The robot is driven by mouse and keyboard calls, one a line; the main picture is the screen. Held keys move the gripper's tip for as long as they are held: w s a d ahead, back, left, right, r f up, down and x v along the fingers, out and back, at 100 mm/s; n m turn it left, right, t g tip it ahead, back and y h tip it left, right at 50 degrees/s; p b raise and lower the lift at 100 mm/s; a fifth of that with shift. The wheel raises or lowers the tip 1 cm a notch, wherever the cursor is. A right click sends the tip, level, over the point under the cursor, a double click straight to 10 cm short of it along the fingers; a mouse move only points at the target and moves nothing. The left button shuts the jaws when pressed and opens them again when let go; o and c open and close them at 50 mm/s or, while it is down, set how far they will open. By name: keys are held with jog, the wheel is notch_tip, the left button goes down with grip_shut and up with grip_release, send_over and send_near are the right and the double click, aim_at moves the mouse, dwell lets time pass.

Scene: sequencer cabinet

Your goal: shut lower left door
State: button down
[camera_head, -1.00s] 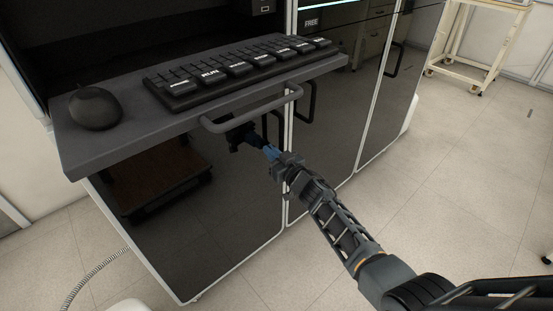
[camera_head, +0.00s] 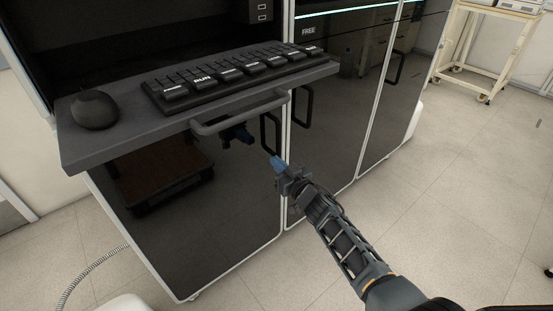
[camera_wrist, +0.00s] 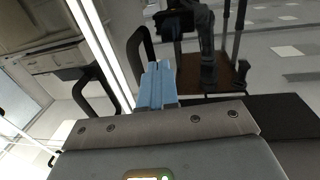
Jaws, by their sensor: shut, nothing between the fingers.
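The lower left door (camera_head: 215,215) is a glossy black panel with a pale edge, below the keyboard shelf. It looks flush or nearly flush with its neighbour; a small gap cannot be ruled out. Its black bar handle (camera_head: 264,135) is near its upper right edge. The handle also shows in the wrist view (camera_wrist: 143,48). My gripper (camera_head: 276,160) is in front of the door's right edge, just below the handle. Its blue fingers (camera_wrist: 158,85) are shut and empty, and appear apart from the panel. My arm reflects in the door.
A grey shelf (camera_head: 105,148) with a front rail (camera_head: 240,113) juts out above the door, carrying a keyboard (camera_head: 235,78) and a mouse (camera_head: 94,110). A neighbouring door (camera_head: 335,140) is at right. A cream cart (camera_head: 490,50) stands far right. The floor on the right is clear.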

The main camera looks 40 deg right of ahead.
jog(key=s+p, duration=0.3)
jog(key=s, duration=0.6)
jog(key=shift+d, duration=0.2)
jog(key=s+a+r, duration=0.1)
jog(key=s+a, duration=0.7)
jog(key=s, duration=0.4)
jog(key=s+a+r, duration=0.2)
jog(key=s+a, duration=0.6)
jog(key=s, duration=0.3)
jog(key=s+a+r+n+g+y, duration=0.1)
jog(key=s+a+r+g, duration=0.1)
jog(key=s+r, duration=1.5)
jog(key=s+g, duration=0.1)
jog(key=s, duration=0.1)
jog(key=shift+s, duration=0.3)
jog(key=shift+a+r, duration=0.1)
